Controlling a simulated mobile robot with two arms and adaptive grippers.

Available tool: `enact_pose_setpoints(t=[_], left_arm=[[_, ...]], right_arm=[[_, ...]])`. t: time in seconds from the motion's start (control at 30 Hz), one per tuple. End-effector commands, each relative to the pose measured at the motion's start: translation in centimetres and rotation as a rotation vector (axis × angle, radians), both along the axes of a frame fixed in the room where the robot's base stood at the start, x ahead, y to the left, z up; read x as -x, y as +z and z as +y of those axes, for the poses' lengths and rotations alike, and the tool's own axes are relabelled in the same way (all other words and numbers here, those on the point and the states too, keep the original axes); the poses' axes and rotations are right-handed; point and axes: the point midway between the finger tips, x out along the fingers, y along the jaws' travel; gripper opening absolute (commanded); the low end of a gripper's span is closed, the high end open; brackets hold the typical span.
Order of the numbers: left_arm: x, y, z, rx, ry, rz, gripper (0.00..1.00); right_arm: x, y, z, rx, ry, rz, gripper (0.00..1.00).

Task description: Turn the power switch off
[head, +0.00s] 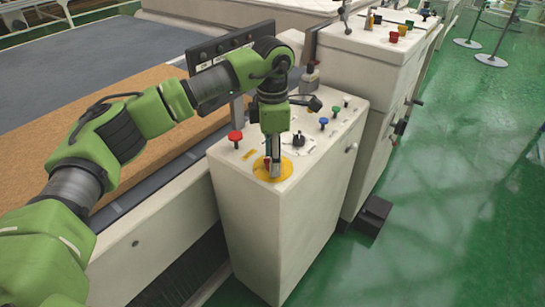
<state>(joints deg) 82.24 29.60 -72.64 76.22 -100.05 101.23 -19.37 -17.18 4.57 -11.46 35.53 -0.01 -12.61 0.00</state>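The power switch, a yellow round plate (284,171) with a red part just visible, is on the front of the white control box's top (219,151). My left gripper (272,175) points straight down over the plate, with its fingertips at the red part. The fingers look close together and hide most of the switch handle. I cannot tell whether they grip it, nor which way the handle is turned. My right gripper is not in view.
A red mushroom button (235,136), a black knob (299,139), a blue button (323,122) and a green button (335,109) share the box top. A second white cabinet (372,75) stands behind. The green floor at right is mostly open.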

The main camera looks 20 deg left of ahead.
Motion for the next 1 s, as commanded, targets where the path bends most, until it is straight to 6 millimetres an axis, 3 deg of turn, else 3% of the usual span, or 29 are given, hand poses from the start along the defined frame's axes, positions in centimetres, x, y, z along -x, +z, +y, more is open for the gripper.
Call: enact_pose_setpoints(t=[0.37,0.47,0.8,1.0], left_arm=[[0.0,0.4,0.0,0.000,-0.002,0.001,0.43],[0.0,1.6,0.0,0.000,-0.002,-0.001,0.43],[0.0,8.7,-0.1,0.000,-0.002,-0.002,0.43],[0.0,11.3,0.0,0.000,-0.001,0.001,0.43]], right_arm=[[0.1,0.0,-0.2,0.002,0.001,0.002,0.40],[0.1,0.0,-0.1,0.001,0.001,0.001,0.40],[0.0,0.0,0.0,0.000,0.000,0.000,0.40],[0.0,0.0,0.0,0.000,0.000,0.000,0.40]])
